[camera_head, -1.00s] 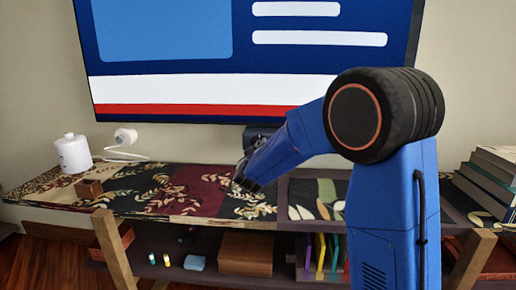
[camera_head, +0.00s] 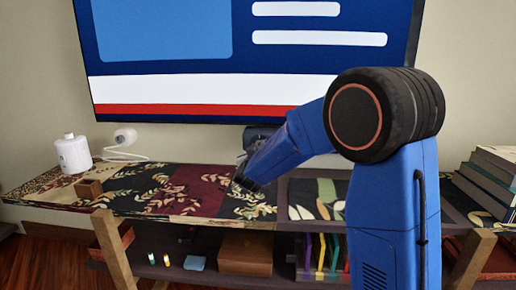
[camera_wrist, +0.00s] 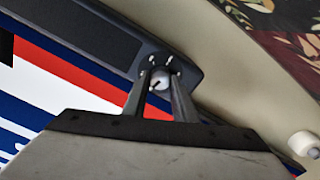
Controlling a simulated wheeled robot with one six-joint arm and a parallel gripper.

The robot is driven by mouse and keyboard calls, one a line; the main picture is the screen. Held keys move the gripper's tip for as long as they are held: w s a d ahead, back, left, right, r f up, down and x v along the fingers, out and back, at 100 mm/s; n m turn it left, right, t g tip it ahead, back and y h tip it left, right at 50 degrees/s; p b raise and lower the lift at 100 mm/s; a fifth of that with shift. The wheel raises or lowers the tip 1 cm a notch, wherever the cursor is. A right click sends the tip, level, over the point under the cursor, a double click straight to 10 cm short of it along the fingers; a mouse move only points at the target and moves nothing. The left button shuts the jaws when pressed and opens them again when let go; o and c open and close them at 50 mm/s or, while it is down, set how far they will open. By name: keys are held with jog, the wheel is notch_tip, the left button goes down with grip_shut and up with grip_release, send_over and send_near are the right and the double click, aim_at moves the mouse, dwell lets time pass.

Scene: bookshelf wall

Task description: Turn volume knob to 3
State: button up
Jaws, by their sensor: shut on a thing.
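The volume knob (camera_wrist: 160,81) is a small round pale knob with a dark mark, set near the end of a dark bar-shaped panel (camera_wrist: 95,35) in the wrist view. White marks stand around the knob; I cannot read any numbers. My gripper (camera_wrist: 160,88) has one finger on each side of the knob and is shut on it. In the head view my blue arm reaches down to the left below the screen, and the fingers and knob cannot be made out there.
A large screen (camera_head: 240,65) hangs on the wall above a shelf with a patterned cloth top (camera_head: 200,190). Books (camera_head: 490,180) are stacked at right.

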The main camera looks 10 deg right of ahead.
jog(key=m, duration=0.4)
jog(key=shift+m, duration=0.3)
jog(key=m, duration=0.3)
jog(key=shift+m, duration=0.3)
jog(key=shift+s+d+f+m, duration=0.1)
jog(key=shift+f+m, duration=0.05)
jog(key=shift+m, duration=3.9)
jog(key=shift+w+f+m, duration=0.1)
jog(key=shift+m, duration=3.9)
jog(key=shift+s+d+f+m, duration=0.1)
jog(key=shift+f+m, duration=0.05)
jog(key=shift+m, duration=3.9)
jog(key=o, duration=1)
jog(key=shift+o, duration=0.2)
jog(key=shift+a+r, duration=0.1)
